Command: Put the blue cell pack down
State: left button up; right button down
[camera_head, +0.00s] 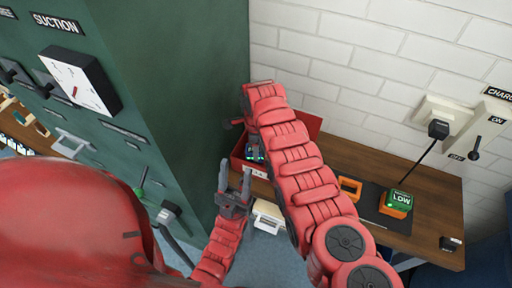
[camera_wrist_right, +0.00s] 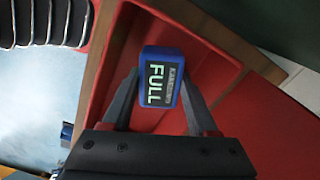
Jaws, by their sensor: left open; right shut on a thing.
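The blue cell pack (camera_wrist_right: 162,76), with FULL on its dark label, is held between the two fingers of my right gripper (camera_wrist_right: 160,88) in the right wrist view. Red bin surfaces (camera_wrist_right: 220,75) lie behind it; I cannot tell whether the pack touches the bin. In the head view, the red bin (camera_head: 310,124) stands at the table's left end, partly hidden by my right arm. The right gripper is hidden or unclear there. My left gripper (camera_head: 235,190) is open and empty, in front of the table's left end.
A green LDW box on an orange base (camera_head: 397,202) and an orange frame (camera_head: 349,188) are on the dark mat. A green cabinet (camera_head: 180,90) stands close on the left. A wall plug with a cable (camera_head: 438,130) is at right.

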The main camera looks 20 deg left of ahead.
jog(key=shift+f, duration=0.2)
jog(key=shift+c, duration=0.9)
grip_release()
jog(key=shift+r, duration=0.1)
